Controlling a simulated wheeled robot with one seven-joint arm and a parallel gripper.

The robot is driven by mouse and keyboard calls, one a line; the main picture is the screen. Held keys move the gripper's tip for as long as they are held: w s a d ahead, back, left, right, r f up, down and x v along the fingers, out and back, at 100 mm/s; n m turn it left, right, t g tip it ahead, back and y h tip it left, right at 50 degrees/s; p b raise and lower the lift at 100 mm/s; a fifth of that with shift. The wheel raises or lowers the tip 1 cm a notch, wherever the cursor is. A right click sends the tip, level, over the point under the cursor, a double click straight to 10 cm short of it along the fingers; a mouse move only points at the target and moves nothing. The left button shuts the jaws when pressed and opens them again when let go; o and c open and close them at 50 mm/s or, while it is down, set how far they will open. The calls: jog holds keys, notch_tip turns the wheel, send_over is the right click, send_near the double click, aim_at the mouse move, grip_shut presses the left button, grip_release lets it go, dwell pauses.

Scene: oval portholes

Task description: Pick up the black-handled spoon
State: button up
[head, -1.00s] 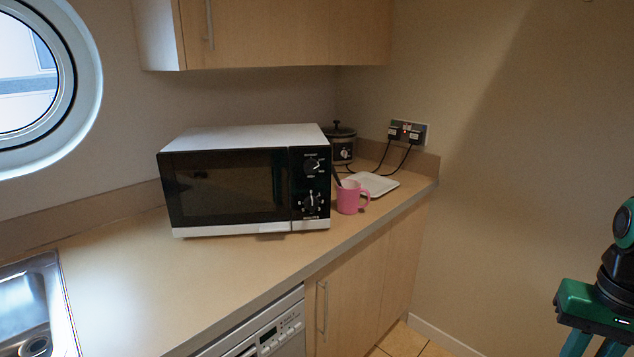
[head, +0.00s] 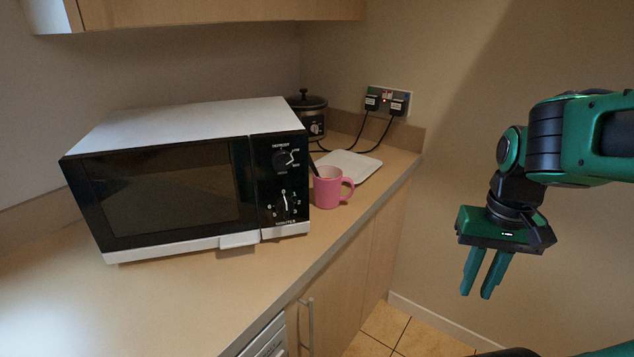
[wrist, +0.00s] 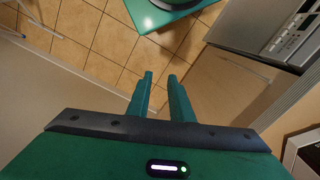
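The black-handled spoon (head: 315,170) stands in a pink mug (head: 328,190) on the counter, just right of the microwave. Only its dark handle shows, leaning left above the mug rim; the rest is hidden inside the mug. My gripper (head: 483,275) hangs to the right of the counter with its fingers pointing down, well apart from the mug. Its two fingers are apart with a gap between them and nothing in it. The wrist view shows the gripper fingers (wrist: 160,95) over the tiled floor; the mug and spoon are not in that view.
A large microwave (head: 190,180) stands left of the mug. A white tray (head: 350,166) lies behind it, with a black slow cooker (head: 309,115) further back. Plugged cables (head: 386,130) run down the wall. The counter's front edge and cabinets lie between my gripper and the mug.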

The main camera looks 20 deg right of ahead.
jog(key=n+t+y, duration=1)
jog(key=n, duration=0.9)
send_near(315, 174)
jog(key=shift+w+r+x, duration=0.1)
jog(key=shift+r+x, duration=0.05)
jog(key=shift+x, duration=1.5)
jog(key=shift+w+r+x, duration=0.1)
jog(key=shift+x, duration=1.55)
jog(key=shift+r+x, duration=0.15)
jog(key=shift+x, duration=1.5)
grip_shut()
